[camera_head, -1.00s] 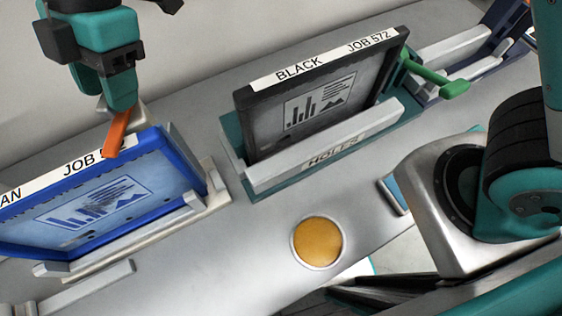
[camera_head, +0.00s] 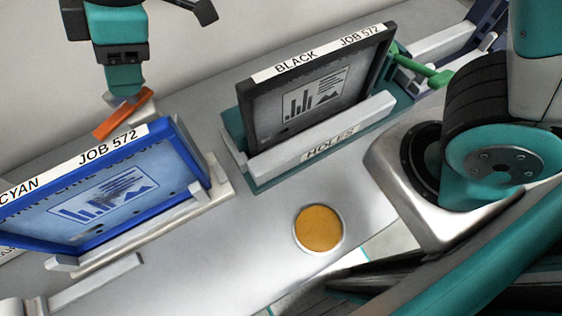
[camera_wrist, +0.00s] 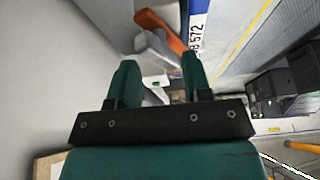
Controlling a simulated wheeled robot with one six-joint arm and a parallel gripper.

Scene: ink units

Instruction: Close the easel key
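The orange key (camera_head: 123,114) is a short flat bar behind the upper right edge of the blue CYAN unit (camera_head: 186,160). It slants from upper right to lower left, near the label. My gripper (camera_head: 124,92) is just above and behind it in the head view; I cannot tell whether they touch. In the wrist view my gripper (camera_wrist: 158,78) has its two teal fingers apart with nothing held between them. There the orange key (camera_wrist: 160,30) is beyond the fingertips, beside the blue frame (camera_wrist: 199,7). Its pivot end is partly hidden.
The BLACK unit (camera_head: 384,62) stands to the right in a teal holder, with a green key (camera_head: 440,78) sticking out at its right. A round amber disc (camera_head: 319,228) is on the grey bench in front. Bare wall is behind the bench.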

